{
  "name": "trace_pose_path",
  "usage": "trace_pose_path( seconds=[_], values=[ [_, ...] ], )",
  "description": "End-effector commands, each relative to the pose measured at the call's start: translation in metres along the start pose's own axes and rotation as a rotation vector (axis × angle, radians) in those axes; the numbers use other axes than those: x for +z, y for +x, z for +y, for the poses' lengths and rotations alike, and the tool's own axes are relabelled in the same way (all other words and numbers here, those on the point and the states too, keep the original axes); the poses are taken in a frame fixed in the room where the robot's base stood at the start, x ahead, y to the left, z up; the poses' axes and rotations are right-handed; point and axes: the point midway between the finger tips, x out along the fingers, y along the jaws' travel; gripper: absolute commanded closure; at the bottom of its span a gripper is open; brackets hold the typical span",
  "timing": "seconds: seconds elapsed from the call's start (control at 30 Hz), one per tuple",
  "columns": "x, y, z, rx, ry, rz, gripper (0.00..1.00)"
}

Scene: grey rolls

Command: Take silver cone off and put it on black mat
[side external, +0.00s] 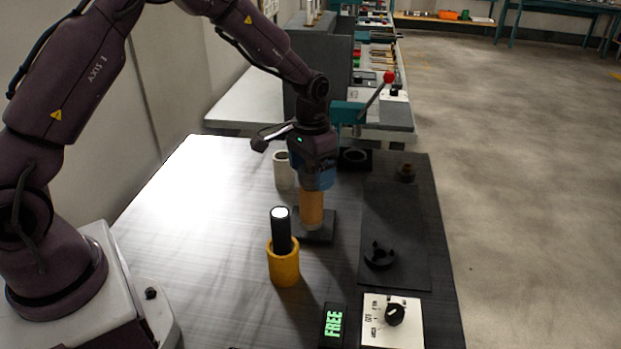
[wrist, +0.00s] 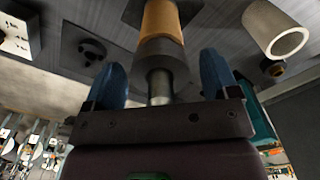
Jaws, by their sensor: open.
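A short silver piece (wrist: 160,87), which appears to be the silver cone, sits on a dark collar (wrist: 160,60) at the end of a tan roll (wrist: 162,20). The tan roll stands upright on a dark square base and also shows in the side view (side external: 312,208). My gripper (wrist: 163,80) is open, its blue fingers on either side of the silver piece with visible gaps. In the side view, my gripper (side external: 315,180) is over the roll and hides its top. The black mat (side external: 397,225) lies at the table's right and also shows in the wrist view (wrist: 68,58).
A yellow cup (side external: 284,267) holds a black roll (side external: 281,235). A white tube (side external: 284,171) stands behind. A knob box (side external: 391,321) and FREE display (side external: 333,325) are in front.

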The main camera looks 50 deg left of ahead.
Motion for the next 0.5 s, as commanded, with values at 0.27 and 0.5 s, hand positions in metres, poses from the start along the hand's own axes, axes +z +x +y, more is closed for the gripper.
trace_pose_path(
  seconds=[0.27, 0.5],
  values=[
    [0.0, -0.0003, 0.0, 0.0, 0.0, 0.0, 0.63],
    [-0.0006, -0.0029, 0.0, 0.0, 0.0, 0.002, 0.87]
  ],
)
